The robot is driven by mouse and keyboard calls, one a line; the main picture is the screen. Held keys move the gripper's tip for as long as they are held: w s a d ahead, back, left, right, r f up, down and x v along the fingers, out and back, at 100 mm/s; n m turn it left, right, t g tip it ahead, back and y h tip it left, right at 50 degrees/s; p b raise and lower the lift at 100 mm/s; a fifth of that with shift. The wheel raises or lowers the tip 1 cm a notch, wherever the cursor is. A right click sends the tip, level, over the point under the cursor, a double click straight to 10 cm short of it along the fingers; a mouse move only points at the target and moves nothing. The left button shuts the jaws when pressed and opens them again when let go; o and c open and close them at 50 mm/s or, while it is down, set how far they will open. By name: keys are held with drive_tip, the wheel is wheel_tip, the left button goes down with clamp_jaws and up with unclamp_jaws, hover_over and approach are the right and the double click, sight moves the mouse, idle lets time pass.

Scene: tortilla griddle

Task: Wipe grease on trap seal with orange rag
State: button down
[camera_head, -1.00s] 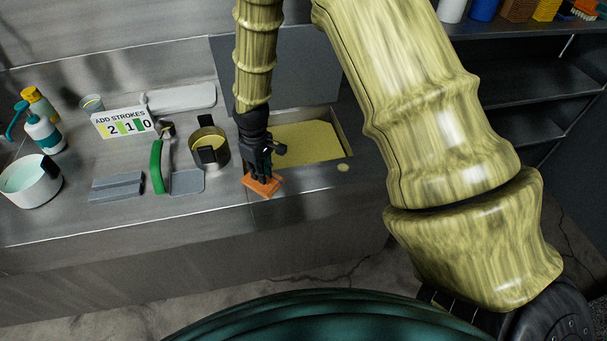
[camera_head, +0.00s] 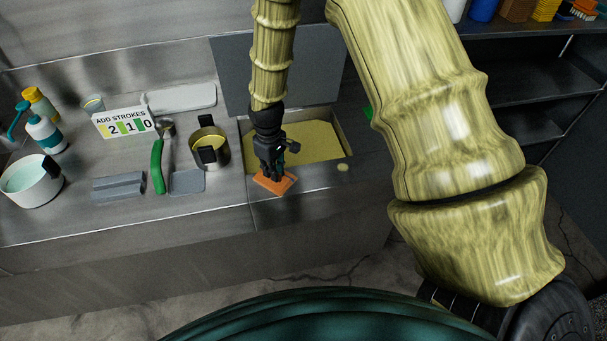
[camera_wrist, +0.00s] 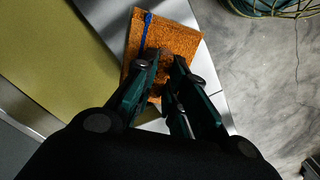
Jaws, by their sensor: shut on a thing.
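The orange rag (camera_head: 276,183) is in my gripper (camera_head: 272,175), at the front rim of the counter trap in the head view. In the wrist view my gripper (camera_wrist: 163,62) is shut on the rag (camera_wrist: 180,38), which spreads flat beyond the fingertips and has a blue loop on its left side. The trap (camera_head: 310,143) is an open rectangular well filled with yellowish grease, its grey lid raised behind it. A small yellowish spot (camera_head: 343,167) lies on the metal at the trap's front right. Whether the rag touches the metal is hard to tell.
A white pot (camera_head: 30,183) and bottles are farther left. Shelves stand at right.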

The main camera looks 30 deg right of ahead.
drive_tip(key=c, duration=1.7)
unclamp_jaws()
drive_tip(key=shift+s+f, duration=0.1)
drive_tip(key=shift+f, duration=0.05)
drive_tip(key=shift+a+f, duration=0.1)
drive_tip(key=shift+f, duration=0.35)
clamp_jaws()
drive_tip(key=shift+r+p, duration=1.55)
drive_tip(key=shift+r, duration=1)
